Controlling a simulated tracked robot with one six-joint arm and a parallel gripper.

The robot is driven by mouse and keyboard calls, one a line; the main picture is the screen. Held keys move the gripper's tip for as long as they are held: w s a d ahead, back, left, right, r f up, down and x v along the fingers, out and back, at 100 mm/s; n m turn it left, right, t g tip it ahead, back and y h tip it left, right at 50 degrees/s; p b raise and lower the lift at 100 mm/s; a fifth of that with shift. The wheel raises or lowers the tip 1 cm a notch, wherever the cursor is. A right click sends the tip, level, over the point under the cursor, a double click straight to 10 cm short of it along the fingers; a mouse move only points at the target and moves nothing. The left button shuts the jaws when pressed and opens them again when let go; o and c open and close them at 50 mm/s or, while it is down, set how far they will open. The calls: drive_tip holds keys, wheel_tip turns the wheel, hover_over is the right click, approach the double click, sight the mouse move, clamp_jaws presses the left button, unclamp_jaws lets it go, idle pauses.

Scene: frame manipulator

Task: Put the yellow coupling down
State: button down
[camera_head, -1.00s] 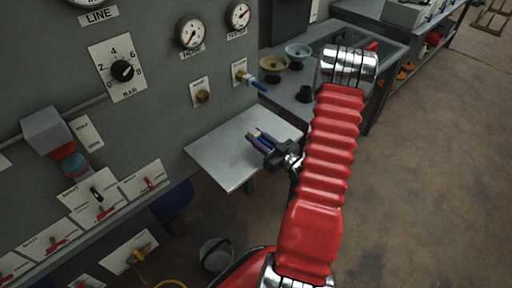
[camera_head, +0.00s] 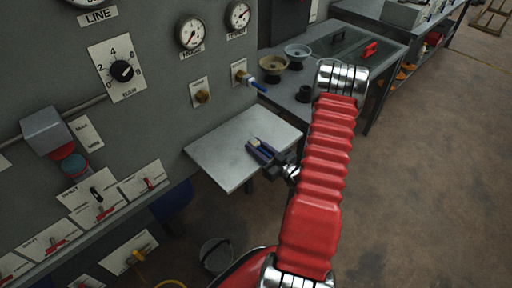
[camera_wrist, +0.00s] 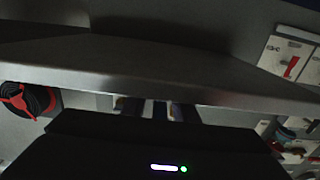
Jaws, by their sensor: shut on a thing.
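My gripper (camera_head: 258,146) is over the grey shelf (camera_head: 215,157) that sticks out from the panel. Its blue-edged jaws are shut on the yellow coupling, of which only a small pale tip (camera_head: 256,141) shows between them. The jaws hide the rest. I cannot tell whether it touches the shelf. In the wrist view the shelf's edge (camera_wrist: 210,88) crosses the picture, and the gripper's fingers (camera_wrist: 157,110) show below it, mostly hidden by my dark gripper body.
A yellow fitting (camera_head: 139,255) with a yellow hose is at the panel's lower left. A bench (camera_head: 345,75) with bowls stands behind. The shelf's left part is clear.

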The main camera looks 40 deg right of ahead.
drive_tip(key=shift+f, duration=0.1)
drive_tip(key=c, duration=1.4)
unclamp_jaws()
drive_tip(key=s, duration=1.2)
drive_tip(key=shift+d, duration=0.15)
drive_tip(key=shift+o, duration=0.3)
